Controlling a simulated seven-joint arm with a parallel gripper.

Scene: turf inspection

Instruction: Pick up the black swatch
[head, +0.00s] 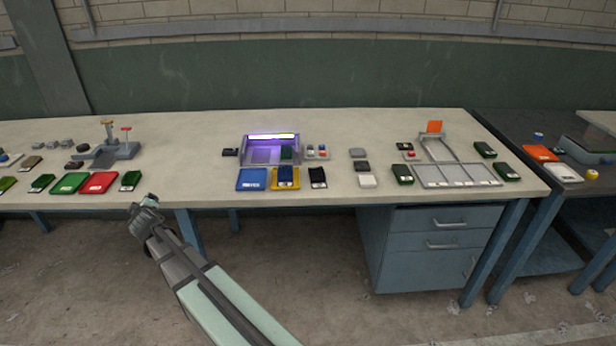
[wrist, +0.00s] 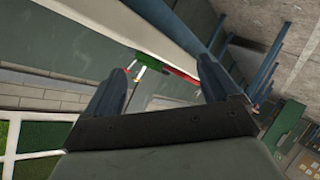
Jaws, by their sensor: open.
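A black swatch (head: 318,175) with a pale label at its lower edge lies flat on the long bench, right of the yellow-edged tray (head: 285,178). My gripper (head: 145,203) is in front of the bench's front edge, well to the left of the swatch. In the wrist view my gripper (wrist: 163,75) shows two dark fingers spread apart with nothing between them. I cannot make out the black swatch in the wrist view.
A lit purple box (head: 272,149) stands behind the swatch. A blue tray (head: 252,179) lies left of the yellow-edged one. Grey blocks (head: 367,181) lie to the right, then a grey sectioned tray (head: 457,175).

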